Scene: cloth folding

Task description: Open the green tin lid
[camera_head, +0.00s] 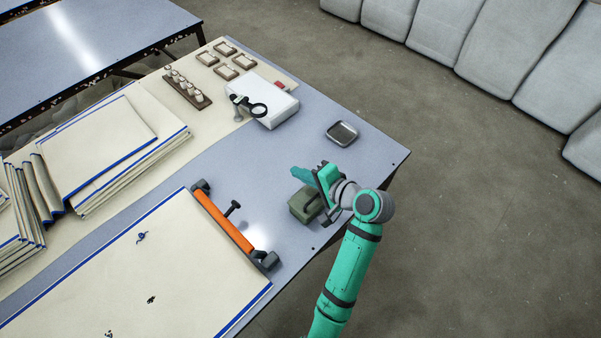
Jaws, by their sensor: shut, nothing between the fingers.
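The green tin (304,205) stands on the blue-grey table near its right edge. I cannot tell from this view whether its lid is raised. My gripper (303,172) is teal and dark, and it is over the far side of the tin. Its fingers point left and look closed together, with nothing seen between them. The gripper body hides part of the tin's right and far side. I cannot tell whether the gripper touches the tin.
An orange bar tool (222,221) lies left of the tin, beside a large cream cloth (130,265). A small dark tray (342,133) and a white box (270,108) with a magnifier lie farther back. Folded cloths (105,150) are stacked at left. Bare table lies between.

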